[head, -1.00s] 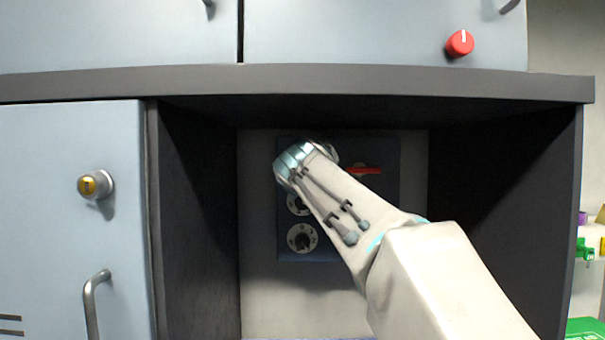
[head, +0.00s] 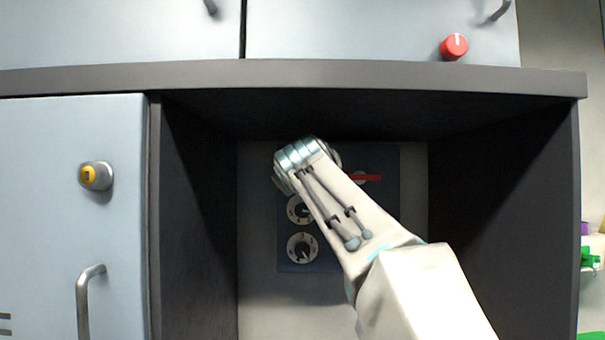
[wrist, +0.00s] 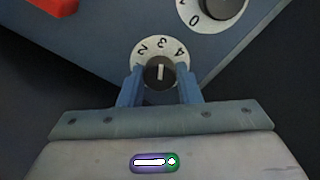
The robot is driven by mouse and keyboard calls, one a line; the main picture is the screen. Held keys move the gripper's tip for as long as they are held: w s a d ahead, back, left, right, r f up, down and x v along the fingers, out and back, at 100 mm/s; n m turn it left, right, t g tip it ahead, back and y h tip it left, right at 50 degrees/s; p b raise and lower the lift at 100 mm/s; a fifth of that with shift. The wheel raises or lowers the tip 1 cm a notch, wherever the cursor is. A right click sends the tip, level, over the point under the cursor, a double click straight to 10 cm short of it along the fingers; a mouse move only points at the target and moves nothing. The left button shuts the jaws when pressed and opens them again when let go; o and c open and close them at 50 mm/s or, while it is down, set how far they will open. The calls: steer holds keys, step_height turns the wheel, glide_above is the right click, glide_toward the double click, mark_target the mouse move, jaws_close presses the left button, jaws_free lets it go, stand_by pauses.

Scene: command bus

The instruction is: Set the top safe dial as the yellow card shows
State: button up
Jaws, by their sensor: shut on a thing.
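My gripper (wrist: 160,88) is shut on the dark knob of the top safe dial (wrist: 160,72), one blue finger on each side. In the wrist view the dial's pale ring shows 2, 3 and 4, and the white pointer line aims about at the 3. In the head view my wrist hides this dial and my fingertips. The middle dial (head: 300,209) and bottom dial (head: 302,248) show below on the dark blue safe panel (head: 291,267). One neighbouring dial (wrist: 215,10) is partly in the wrist view. No yellow card is in view.
A red handle (head: 366,178) is on the panel right of my wrist; it also shows in the wrist view (wrist: 54,5). The safe sits in a recess with dark side walls (head: 505,210) and a dark shelf edge (head: 400,76) above. A cabinet door with a handle (head: 84,300) is left.

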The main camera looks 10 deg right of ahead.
steer(key=shift+f, duration=0.1)
stand_by(0.3)
steer(key=o, duration=1)
steer(key=shift+c, duration=0.2)
steer(key=s+a+b, duration=0.2)
steer(key=s+b, duration=0.1)
steer(key=s, duration=1)
steer(key=shift+s+a, duration=0.25)
steer(key=shift+a, duration=0.1)
